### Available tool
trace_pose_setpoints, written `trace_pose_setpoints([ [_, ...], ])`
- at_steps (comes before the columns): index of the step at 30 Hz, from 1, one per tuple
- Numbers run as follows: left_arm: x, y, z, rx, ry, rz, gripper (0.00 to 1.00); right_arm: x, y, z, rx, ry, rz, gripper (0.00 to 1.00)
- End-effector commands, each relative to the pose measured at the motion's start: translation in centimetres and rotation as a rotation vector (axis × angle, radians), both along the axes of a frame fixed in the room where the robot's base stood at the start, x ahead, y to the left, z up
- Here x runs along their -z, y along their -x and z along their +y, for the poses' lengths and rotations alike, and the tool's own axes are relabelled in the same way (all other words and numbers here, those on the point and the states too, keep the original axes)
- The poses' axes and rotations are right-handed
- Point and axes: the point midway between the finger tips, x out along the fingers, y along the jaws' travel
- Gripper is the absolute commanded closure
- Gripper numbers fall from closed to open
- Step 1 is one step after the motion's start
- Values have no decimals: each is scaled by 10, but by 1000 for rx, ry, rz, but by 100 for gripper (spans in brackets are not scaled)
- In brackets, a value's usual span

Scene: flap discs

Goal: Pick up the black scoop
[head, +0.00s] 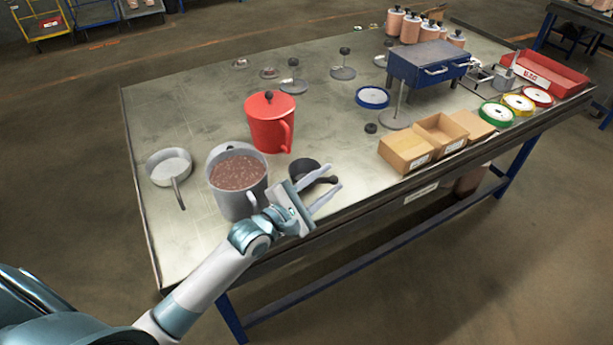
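The black scoop (303,168) lies on the metal table near its front edge, right of a grey pot. Its round bowl is at the left and its short handle points right. My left gripper (334,177) reaches in from the front left, with its two light fingers spread apart. The end of the scoop's handle shows between the fingertips. I cannot tell whether the fingers touch it or are above it. Part of the scoop is hidden behind the upper finger. My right gripper is out of view.
The grey pot (240,200) of brown pieces stands close to my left wrist. A red lidded pot (268,135) and a small pan (168,168) are nearby. Open cardboard boxes (405,150) stand to the right. Bare table (345,135) lies behind the scoop.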

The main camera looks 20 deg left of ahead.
Motion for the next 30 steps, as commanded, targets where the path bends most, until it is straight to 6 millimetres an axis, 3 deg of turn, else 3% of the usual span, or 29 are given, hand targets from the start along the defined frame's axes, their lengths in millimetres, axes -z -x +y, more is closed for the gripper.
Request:
trace_pose_setpoints([
  [10,-1,-3,-1,0,-1,0,65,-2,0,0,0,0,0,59],
  [22,1,-41,-17,-1,-1,0,65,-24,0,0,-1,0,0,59],
  [30,3,-47,-21,0,-2,-1,65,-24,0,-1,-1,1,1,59],
])
